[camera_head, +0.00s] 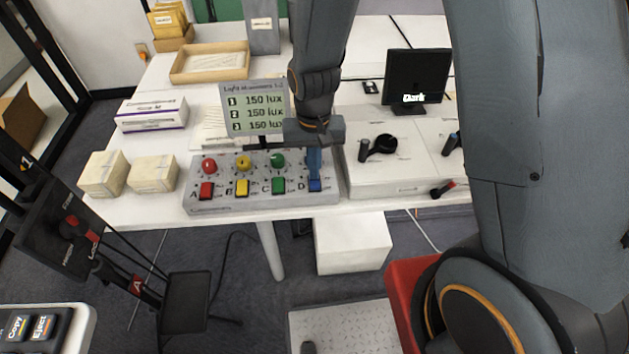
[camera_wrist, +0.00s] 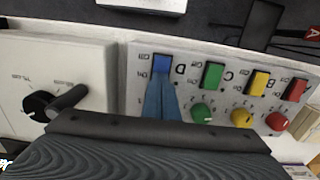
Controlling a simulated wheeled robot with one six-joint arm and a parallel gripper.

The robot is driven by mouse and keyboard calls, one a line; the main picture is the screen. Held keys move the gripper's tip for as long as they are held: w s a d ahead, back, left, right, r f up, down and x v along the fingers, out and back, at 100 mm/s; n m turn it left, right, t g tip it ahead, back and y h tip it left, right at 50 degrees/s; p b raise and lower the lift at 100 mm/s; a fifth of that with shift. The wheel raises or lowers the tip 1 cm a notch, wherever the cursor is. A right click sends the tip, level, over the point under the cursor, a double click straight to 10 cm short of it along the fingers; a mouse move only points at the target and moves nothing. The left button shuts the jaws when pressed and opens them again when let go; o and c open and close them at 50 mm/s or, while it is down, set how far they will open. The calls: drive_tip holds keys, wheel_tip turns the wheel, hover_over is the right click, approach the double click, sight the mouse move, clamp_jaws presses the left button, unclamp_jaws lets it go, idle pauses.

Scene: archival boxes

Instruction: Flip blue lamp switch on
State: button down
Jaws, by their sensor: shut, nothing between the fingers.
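The grey control panel (camera_head: 232,203) stands on the white table with a row of knobs above a row of rocker switches, lettered A to D. The blue switch (camera_head: 315,185) is at the right end, by the letter D; it also shows in the wrist view (camera_wrist: 162,64). My gripper (camera_head: 314,174) is shut and empty, pointing down with its blue fingertips at the blue switch. In the wrist view the fingertips (camera_wrist: 161,78) reach the switch's edge; I cannot tell if they press it. The blue knob is hidden behind my gripper.
Red (camera_head: 206,190), yellow (camera_head: 242,187) and green (camera_head: 278,185) switches sit left of the blue one. A display (camera_head: 253,108) behind reads 150 lux on three lines. A white box with a black handle (camera_head: 383,145) stands right of the panel. A dark monitor (camera_head: 416,77) is behind it.

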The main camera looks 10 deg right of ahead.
wheel_tip(320, 180, up, 7)
drive_tip(key=p, duration=0.6)
idle(0.5)
drive_tip(key=shift+f, duration=0.1)
drive_tip(key=s+d+r+b, duration=0.2)
drive_tip(key=s+d+r, duration=0.2)
drive_tip(key=d, duration=0.2)
drive_tip(key=s+d+r+t+b, duration=0.1)
drive_tip(key=s+d+r+b, duration=0.1)
drive_tip(key=d+r, duration=0.3)
drive_tip(key=shift+s+d, duration=0.85)
